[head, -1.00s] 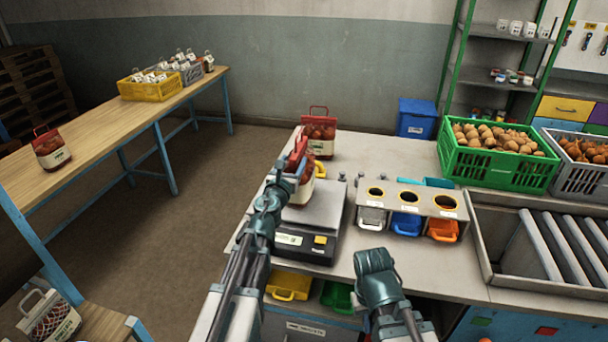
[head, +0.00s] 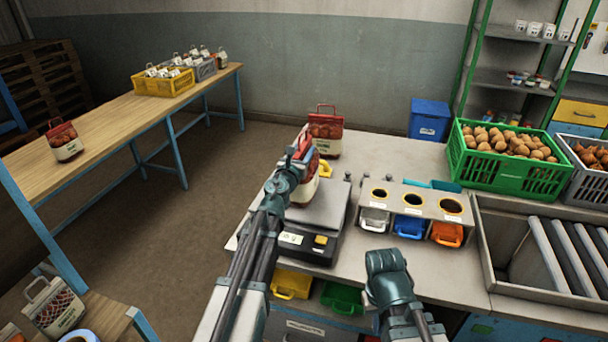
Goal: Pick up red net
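A red net sack with a white label band (head: 313,179) is upright over the scale (head: 318,218), partly hidden behind my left gripper (head: 303,150). The gripper's fingers are at the top of this sack; whether they are closed on it cannot be told. A second red net sack (head: 325,132) with a red handle stands behind it on the grey bench. A third red net sack (head: 64,141) stands on the wooden table at the left. My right gripper (head: 386,268) is over the bench's front edge, apart from any sack; its fingertips are hard to make out.
A dispenser box with coloured scoops (head: 412,205) stands right of the scale. A yellow crate (head: 163,84) sits on the wooden table (head: 110,116). A pale-handled net sack (head: 52,307) is at lower left.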

